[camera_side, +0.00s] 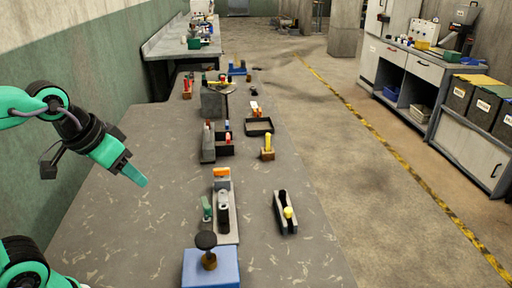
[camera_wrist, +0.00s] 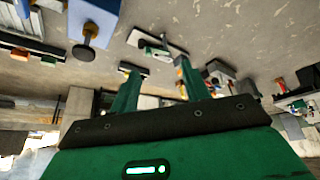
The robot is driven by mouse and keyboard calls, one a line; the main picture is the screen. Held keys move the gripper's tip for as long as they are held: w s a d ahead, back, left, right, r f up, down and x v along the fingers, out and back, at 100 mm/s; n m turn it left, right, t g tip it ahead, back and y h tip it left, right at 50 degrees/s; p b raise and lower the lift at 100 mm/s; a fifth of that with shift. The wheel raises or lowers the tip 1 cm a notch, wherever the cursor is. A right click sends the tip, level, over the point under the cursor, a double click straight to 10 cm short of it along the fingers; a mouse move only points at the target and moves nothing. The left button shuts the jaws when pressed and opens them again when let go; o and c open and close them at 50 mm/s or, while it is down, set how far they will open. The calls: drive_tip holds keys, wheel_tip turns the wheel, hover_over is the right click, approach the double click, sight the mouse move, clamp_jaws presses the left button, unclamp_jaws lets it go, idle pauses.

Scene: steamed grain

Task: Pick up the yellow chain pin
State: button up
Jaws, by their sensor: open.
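In the side view, an upright yellow pin (camera_side: 268,141) stands in a small brown block (camera_side: 267,154) right of the table's middle. A second yellow, round-topped piece (camera_side: 288,212) sits in a grey channel holder (camera_side: 280,204) nearer the front. I cannot tell for certain which is the chain pin. My gripper (camera_side: 138,178) is raised at the left of the table, well apart from both. In the wrist view my gripper (camera_wrist: 158,68) has its green fingers spread, with nothing held between them. I cannot make out either yellow piece there.
A blue block (camera_side: 212,268) with a black knob stands at the front; it also shows in the wrist view (camera_wrist: 92,16). Grey fixtures and a black tray (camera_side: 258,127) line the table's middle. The table's left part (camera_side: 150,220) is clear.

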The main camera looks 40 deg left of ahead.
drive_tip(key=w+d+r+n+g, duration=0.1)
drive_tip(key=w+d+r+n, duration=0.15)
drive_tip(key=w, duration=0.65)
drive_tip(key=n+g, duration=0.4)
drive_tip(key=n, duration=0.2)
hover_over(288, 209)
wheel_tip(288, 209, down, 16)
drive_tip(key=shift+a+f, duration=0.1)
drive_tip(key=shift+f, duration=0.05)
drive_tip(key=shift+w+f, duration=0.1)
drive_tip(key=shift+f, duration=0.1)
drive_tip(key=shift+d+f, duration=0.2)
drive_tip(key=shift+f, duration=3.7)
clamp_jaws()
